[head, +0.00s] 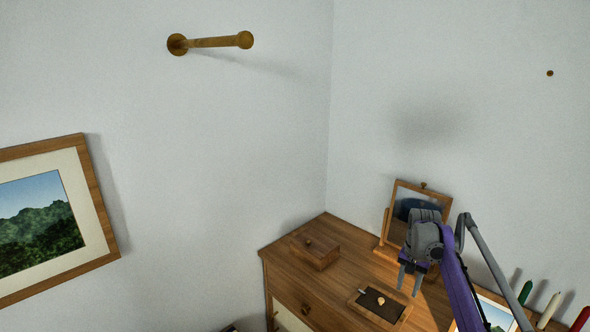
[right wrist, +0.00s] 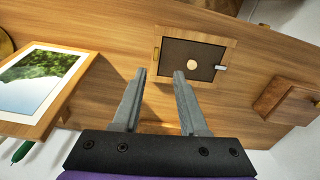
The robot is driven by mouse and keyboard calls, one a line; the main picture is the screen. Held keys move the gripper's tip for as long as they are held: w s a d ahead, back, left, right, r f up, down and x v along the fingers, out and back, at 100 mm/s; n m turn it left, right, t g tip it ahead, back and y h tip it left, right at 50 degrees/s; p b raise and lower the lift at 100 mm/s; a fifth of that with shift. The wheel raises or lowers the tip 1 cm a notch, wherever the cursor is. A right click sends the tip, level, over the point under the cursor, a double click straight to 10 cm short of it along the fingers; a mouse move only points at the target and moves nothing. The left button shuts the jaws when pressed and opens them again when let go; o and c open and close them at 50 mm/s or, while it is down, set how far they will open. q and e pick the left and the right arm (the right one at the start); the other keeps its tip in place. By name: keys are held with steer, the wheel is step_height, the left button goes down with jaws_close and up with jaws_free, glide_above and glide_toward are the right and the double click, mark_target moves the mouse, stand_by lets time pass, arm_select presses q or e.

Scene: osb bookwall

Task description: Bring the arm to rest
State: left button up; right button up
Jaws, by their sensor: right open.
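My right gripper (head: 410,280) hangs above the wooden dresser top (head: 345,262), fingers pointing down. In the right wrist view its two fingers (right wrist: 161,75) are apart with nothing between them. A small wooden tray with a dark inside (head: 392,316) lies on the dresser just left of and below the fingers in the head view. It holds a small pale round thing (head: 381,301) and also shows in the right wrist view (right wrist: 172,28). My left gripper is not in view.
A mirror on a stand (head: 386,228) is behind my right arm. A wooden box (head: 316,252) sits near the back corner. A framed picture (right wrist: 45,85) leans at one side, near several candles (head: 547,310). A wall peg (head: 210,42) and a landscape picture (head: 107,235) are on the left wall.

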steer(key=s+a+r+n+t, duration=0.1)
steer(key=s+a+r+n, duration=0.15)
steer(key=s+a, duration=0.4)
steer(key=s+a+r+n+t, duration=0.2)
steer(key=s+a+r, duration=0.2)
steer(key=s+a, duration=0.3)
steer(key=s+a+f+n, duration=0.1)
steer(key=s+a+f, duration=0.1)
steer(key=s, duration=0.5)
steer(key=s+a+f+n+t, duration=0.1)
steer(key=s+f, duration=0.3)
steer(key=s, duration=0.4)
steer(key=s+a+f+n+t, duration=0.1)
steer(key=s+a+f+n, duration=0.1)
steer(key=s, duration=0.5)
step_height(320, 180, down, 2)
steer(key=shift+s+a, duration=0.15)
steer(key=shift+a, duration=0.5)
